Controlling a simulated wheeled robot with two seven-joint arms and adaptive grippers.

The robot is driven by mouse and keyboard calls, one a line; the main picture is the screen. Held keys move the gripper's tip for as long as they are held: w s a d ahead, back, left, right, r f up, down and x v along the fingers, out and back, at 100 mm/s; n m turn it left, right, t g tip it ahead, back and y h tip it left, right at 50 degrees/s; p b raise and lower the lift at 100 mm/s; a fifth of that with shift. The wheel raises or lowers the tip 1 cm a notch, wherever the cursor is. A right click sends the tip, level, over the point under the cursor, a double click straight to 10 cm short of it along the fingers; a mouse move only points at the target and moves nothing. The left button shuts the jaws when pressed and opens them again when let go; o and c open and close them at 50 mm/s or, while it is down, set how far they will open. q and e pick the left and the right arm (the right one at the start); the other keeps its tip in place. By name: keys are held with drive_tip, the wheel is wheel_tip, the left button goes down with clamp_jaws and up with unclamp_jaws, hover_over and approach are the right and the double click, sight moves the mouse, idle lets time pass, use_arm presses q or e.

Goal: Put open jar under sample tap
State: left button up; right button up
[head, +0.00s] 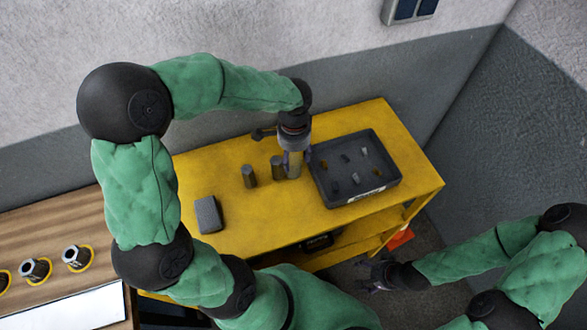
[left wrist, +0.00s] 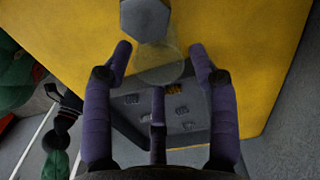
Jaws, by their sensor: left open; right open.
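A clear, pale jar-like cylinder (head: 293,167) stands upright on the yellow bench (head: 225,168); it also shows faintly in the left wrist view (left wrist: 158,66). My left gripper (head: 297,151) is above and around it. Its purple fingers are open in the left wrist view (left wrist: 160,72), with the clear cylinder between and beyond the tips; contact cannot be told. The cylinder's upper part is partly hidden by the gripper in the head view. My right gripper (head: 378,275) is open and empty beside the bench's front. I cannot make out a sample tap in either view.
Two dark upright posts (head: 249,177) (head: 278,167) stand left of the clear cylinder. A grey block (head: 208,214) lies further left. A black tray (head: 326,191) with several small parts sits at right. A wooden bench (head: 45,222) carries metal hex pieces. The bench's left-middle is clear.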

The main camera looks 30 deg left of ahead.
use_arm(q)
drive_tip(key=shift+s+f+b, duration=0.15)
drive_tip(key=shift+f+b, duration=0.3)
drive_tip(key=shift+f, duration=1)
drive_tip(key=shift+s+f+b, duration=0.1)
drive_tip(key=shift+f+b, duration=0.35)
drive_tip(key=shift+f, duration=1)
drive_tip(key=c, duration=0.9)
drive_tip(key=shift+a+r, duration=0.1)
drive_tip(key=shift+r, duration=0.5)
wheel_tip(320, 180, up, 2)
drive_tip(key=shift+p, duration=0.5)
drive_tip(key=s+d+r+p, duration=0.1)
drive_tip(key=s+d+r, duration=0.3)
drive_tip(key=s+r, duration=0.1)
drive_tip(key=s+d+r+p, duration=0.2)
drive_tip(key=s+d+r, duration=0.3)
drive_tip(key=shift+s+d, duration=0.2)
drive_tip(key=shift+d, duration=0.1)
